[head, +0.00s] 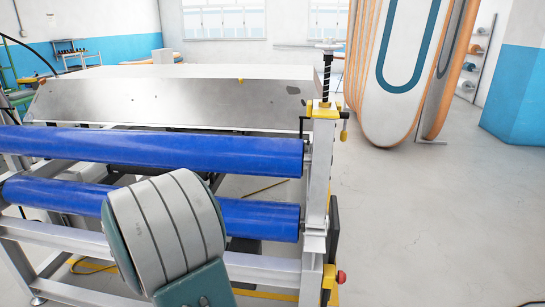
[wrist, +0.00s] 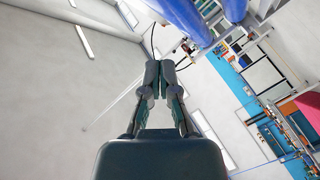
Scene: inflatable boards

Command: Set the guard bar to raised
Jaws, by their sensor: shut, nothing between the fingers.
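No part is clearly marked as the guard bar. The machine in the head view has an upper blue roller (head: 200,150) and a lower blue roller (head: 255,217), both lying horizontally across its front. A long metal plate (head: 170,105) slants above them. I cannot tell which of these, if any, is the guard bar. My gripper (wrist: 160,85) shows in the wrist view, shut and empty, with its fingertips together. It touches nothing that I can see. It is out of the head view, where my arm hides part of the lower roller.
A post with a threaded rod (head: 326,80) and yellow fittings stands at the machine's right end. A red button (head: 341,277) sits low beside it. Tall boards (head: 400,75) stand behind at the right. The floor (head: 430,220) right of the machine is clear.

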